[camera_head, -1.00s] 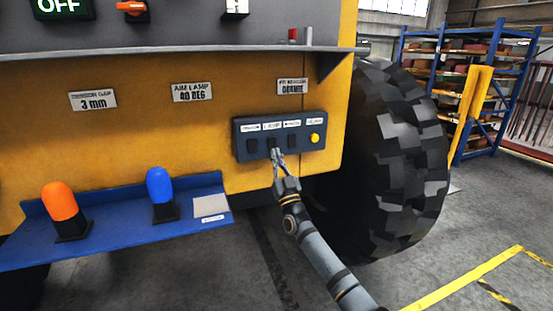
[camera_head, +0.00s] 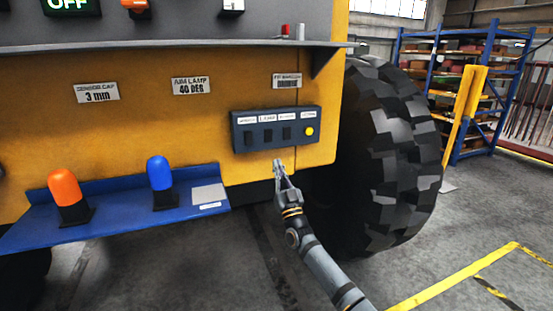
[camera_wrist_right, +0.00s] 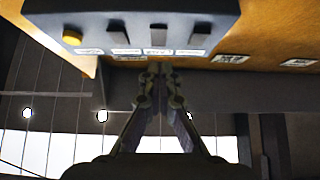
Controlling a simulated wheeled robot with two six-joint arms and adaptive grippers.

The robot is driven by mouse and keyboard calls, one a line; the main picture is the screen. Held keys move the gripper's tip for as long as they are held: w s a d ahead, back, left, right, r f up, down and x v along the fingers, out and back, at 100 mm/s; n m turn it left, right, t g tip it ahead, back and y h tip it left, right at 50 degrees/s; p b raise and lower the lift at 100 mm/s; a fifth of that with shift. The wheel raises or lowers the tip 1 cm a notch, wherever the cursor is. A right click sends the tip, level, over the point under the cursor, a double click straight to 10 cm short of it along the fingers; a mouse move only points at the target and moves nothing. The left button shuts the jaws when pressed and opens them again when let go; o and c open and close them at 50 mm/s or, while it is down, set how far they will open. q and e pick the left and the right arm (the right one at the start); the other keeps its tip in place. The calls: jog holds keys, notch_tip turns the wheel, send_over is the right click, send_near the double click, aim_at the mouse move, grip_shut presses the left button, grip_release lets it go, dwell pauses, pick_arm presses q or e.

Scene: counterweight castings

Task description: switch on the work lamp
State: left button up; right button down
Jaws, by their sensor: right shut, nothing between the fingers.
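A dark blue-grey switch box (camera_head: 238,134) is fixed to the yellow machine side. It carries several dark rocker switches under white labels and a round yellow button or light (camera_head: 309,131) at its right end. The second switch (camera_head: 268,136) from the left sits under a label that seems to read LAMP. My right gripper (camera_head: 278,163) is shut and empty, just below the box and apart from the switches. In the right wrist view the box (camera_wrist_right: 205,14) shows upside down above the fingertips (camera_wrist_right: 160,72). I cannot tell the switch positions. My left gripper is not in view.
An orange beacon (camera_head: 64,188) and a blue beacon (camera_head: 159,172) stand on a blue shelf (camera_head: 110,228) at left. A grey ledge (camera_head: 200,48) juts out above. A large tyre (camera_head: 395,150) stands right of the box. Open floor lies at lower right.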

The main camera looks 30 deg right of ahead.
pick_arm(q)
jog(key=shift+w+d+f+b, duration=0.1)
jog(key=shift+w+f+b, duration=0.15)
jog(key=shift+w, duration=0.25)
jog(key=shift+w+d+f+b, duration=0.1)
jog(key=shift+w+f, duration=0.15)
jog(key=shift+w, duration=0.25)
pick_arm(e)
jog(key=f, duration=0.1)
jog(key=s+f, duration=0.1)
jog(key=f, duration=0.1)
jog(key=s+f, duration=0.1)
jog(key=shift+s+a+f, duration=0.15)
jog(key=shift+a+f, duration=0.05)
jog(key=shift+f, duration=0.15)
